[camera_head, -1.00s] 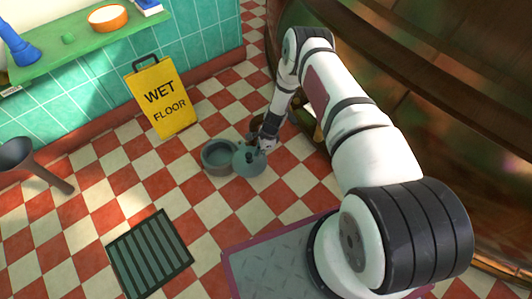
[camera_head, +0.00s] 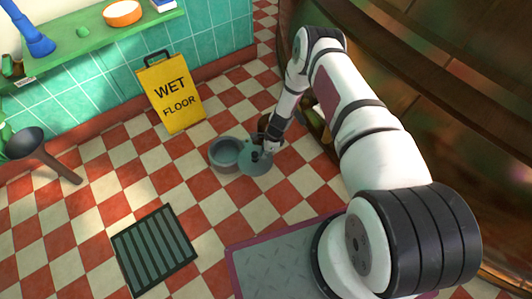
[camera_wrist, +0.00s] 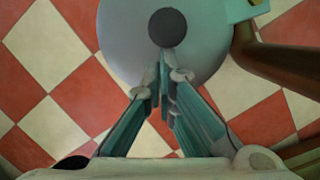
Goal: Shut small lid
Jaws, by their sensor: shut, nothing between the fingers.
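The small lid (camera_head: 257,167) is a round grey-teal disc with a dark knob in its middle. It lies open to the right of a round grey-teal vessel (camera_head: 214,165), whose dark inside shows. In the wrist view the lid (camera_wrist: 120,38) fills the top middle, with the knob (camera_wrist: 168,28) near the top edge. My gripper (camera_wrist: 164,82) is shut and empty, its fingertips over the lid's near part, just short of the knob. I cannot tell whether they touch. In the head view my gripper (camera_head: 268,146) partly hides the lid's far right edge.
A yellow wet floor sign (camera_head: 171,95) stands behind the vessel. A large copper body (camera_head: 445,110) fills the right side, and a brown pipe (camera_wrist: 290,65) runs close to the lid. A floor grate (camera_head: 153,250) lies front left. The checkered floor between is clear.

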